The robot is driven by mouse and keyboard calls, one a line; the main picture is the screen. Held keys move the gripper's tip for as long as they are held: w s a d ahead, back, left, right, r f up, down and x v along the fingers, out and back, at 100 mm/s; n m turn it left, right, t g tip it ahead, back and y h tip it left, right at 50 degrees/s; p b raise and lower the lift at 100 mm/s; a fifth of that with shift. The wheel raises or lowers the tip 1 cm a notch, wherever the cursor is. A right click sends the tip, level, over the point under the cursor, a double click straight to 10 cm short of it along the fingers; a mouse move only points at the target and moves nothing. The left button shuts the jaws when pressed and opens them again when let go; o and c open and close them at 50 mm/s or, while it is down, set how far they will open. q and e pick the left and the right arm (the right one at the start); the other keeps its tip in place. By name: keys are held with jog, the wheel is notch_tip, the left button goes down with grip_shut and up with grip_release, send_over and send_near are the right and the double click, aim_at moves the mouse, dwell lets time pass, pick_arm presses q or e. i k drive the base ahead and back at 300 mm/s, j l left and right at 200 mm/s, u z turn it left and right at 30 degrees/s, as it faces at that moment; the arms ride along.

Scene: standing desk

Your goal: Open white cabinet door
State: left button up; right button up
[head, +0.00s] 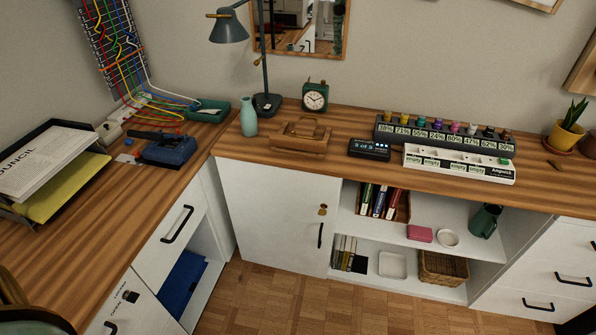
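A white cabinet door (275,215) is under the back desk, left of the open shelves. It looks shut. It has a dark vertical handle (320,235) near its right edge and a brass lock-like fitting (323,209) above the handle. A second white front (135,315) with a dark handle and a small black fitting is at the lower left, cut off by the picture edge. Neither of my grippers can be made out in the head view.
Open shelves (490,270) hold books, a mug and a basket (443,268). White drawers (545,275) stand at the right. A drawer front (170,232) is at the left above an open space with a blue item. The wood floor (290,300) before the door is clear.

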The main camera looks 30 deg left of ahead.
aim_at(277, 222)
jog(key=j+u, duration=0.15)
jog(key=u, duration=0.75)
jog(key=i+l+z, duration=0.2)
jog(key=l, duration=0.25)
jog(key=i+l+z, duration=0.25)
jog(key=l, duration=0.15)
jog(key=k, duration=0.05)
